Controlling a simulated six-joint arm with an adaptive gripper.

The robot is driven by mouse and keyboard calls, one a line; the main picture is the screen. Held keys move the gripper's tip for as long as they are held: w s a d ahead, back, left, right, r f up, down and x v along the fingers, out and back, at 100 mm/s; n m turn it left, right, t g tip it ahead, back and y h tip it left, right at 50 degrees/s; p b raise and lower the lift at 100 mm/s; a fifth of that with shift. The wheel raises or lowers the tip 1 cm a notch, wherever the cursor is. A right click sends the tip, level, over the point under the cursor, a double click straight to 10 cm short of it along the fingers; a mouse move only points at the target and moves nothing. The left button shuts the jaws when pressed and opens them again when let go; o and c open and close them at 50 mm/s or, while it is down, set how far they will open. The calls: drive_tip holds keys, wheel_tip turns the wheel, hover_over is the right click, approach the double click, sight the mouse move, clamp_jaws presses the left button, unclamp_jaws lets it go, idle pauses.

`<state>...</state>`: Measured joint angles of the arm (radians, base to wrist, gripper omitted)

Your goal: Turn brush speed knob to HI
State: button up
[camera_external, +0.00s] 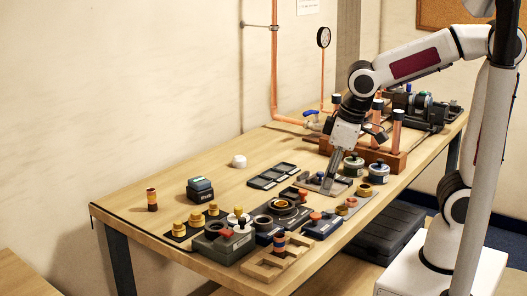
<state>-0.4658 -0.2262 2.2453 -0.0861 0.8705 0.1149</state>
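My gripper (331,186) points down over a small flat tray (312,186) near the middle of the bench. Its fingers look close together, but whether they are shut or hold anything is too small to tell. No knob marked brush speed or HI can be read in this view. A dark machine with a cylindrical part (424,101) stands at the far right end of the bench. A grey box (222,246) with red and dark parts on top sits at the near end, well away from my gripper.
Copper pipes in a brown block (385,160) stand close behind my gripper. Two round jars (378,173) are just right of it. Dark trays (272,176), yellow-topped parts (196,219) and a wooden holder (272,266) crowd the near half. The bench's left back is mostly clear.

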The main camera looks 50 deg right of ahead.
drive_tip(key=s+d+r+m, duration=0.1)
drive_tip(key=s+d, duration=0.4)
drive_tip(key=d, duration=0.1)
drive_tip(key=shift+d+t, duration=0.3)
drive_tip(key=shift+d, duration=0.1)
drive_tip(key=shift+w, duration=0.1)
idle(0.7)
drive_tip(key=w+f+n+t, duration=0.25)
drive_tip(key=w+t, duration=0.35)
drive_tip(key=w, duration=1.3)
drive_tip(key=a+n+y, duration=0.1)
drive_tip(key=a, duration=0.1)
drive_tip(key=w+a+f+n+y, duration=0.1)
drive_tip(key=a+y, duration=0.1)
drive_tip(key=w+a+f+n+y, duration=0.1)
drive_tip(key=a+y, duration=0.1)
drive_tip(key=shift+a+f+n, duration=0.1)
drive_tip(key=shift+a+n, duration=0.15)
drive_tip(key=shift+a, duration=0.15)
drive_tip(key=s+a+n+g+y, duration=0.1)
drive_tip(key=a+y, duration=0.1)
drive_tip(key=s+a+f+g+y, duration=0.1)
drive_tip(key=s+a+y, duration=0.1)
drive_tip(key=a, duration=0.1)
drive_tip(key=s+a+n+y, duration=0.1)
drive_tip(key=s+a, duration=0.1)
drive_tip(key=shift+s+a+f+n+g+y, duration=0.2)
drive_tip(key=shift+f+n+g+y, duration=0.1)
drive_tip(key=shift+g+y, duration=0.1)
drive_tip(key=shift+s+a, duration=0.25)
